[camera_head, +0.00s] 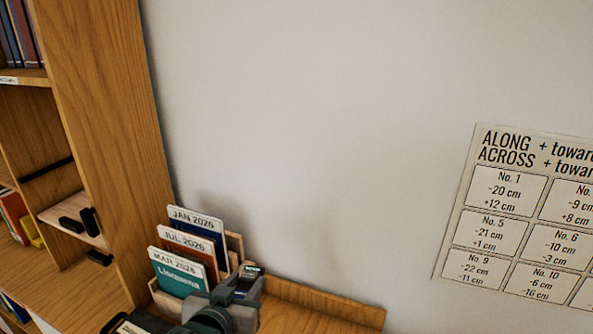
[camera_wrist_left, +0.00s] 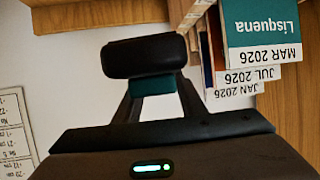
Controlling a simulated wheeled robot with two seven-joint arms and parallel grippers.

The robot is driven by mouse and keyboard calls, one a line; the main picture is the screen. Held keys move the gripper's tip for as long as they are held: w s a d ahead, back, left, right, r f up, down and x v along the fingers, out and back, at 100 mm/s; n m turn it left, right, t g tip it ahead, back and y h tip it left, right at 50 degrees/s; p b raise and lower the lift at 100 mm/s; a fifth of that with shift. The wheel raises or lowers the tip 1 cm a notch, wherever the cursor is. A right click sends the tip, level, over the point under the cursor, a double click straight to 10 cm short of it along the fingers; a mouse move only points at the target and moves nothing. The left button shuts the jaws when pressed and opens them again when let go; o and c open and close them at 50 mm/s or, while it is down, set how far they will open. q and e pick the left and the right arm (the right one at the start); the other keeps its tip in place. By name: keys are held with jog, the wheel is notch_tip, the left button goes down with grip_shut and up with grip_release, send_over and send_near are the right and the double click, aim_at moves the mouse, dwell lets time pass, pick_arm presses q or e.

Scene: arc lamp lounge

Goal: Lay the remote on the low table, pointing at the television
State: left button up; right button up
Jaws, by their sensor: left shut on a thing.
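My left gripper (camera_head: 244,284) shows at the bottom of the head view, in front of a wooden holder with magazines. It is shut on a dark thing. In the left wrist view, this is a black rounded bar (camera_wrist_left: 145,56) across the fingers, with a teal patch below it. I take it to be the remote, seen nearly end-on, so its buttons and pointing direction cannot be told. In the head view the gripper mostly hides it. My right gripper, the low table and the television are not in view.
The magazine holder (camera_head: 233,246), with magazines such as the teal one (camera_head: 180,274), stands against the wall close to the gripper. A wooden bookcase (camera_head: 105,130) rises at left, with small black things (camera_head: 72,224) on it. A printed number chart (camera_head: 515,215) hangs on the wall at right.

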pick_arm(q)
jog(key=w+a+r+n+y, duration=0.2)
jog(key=w+a+r, duration=0.2)
jog(key=a+r, duration=0.5)
jog(key=shift+a+r+y, duration=0.3)
jog(key=shift+r, duration=2.05)
jog(key=shift+d+f, duration=0.1)
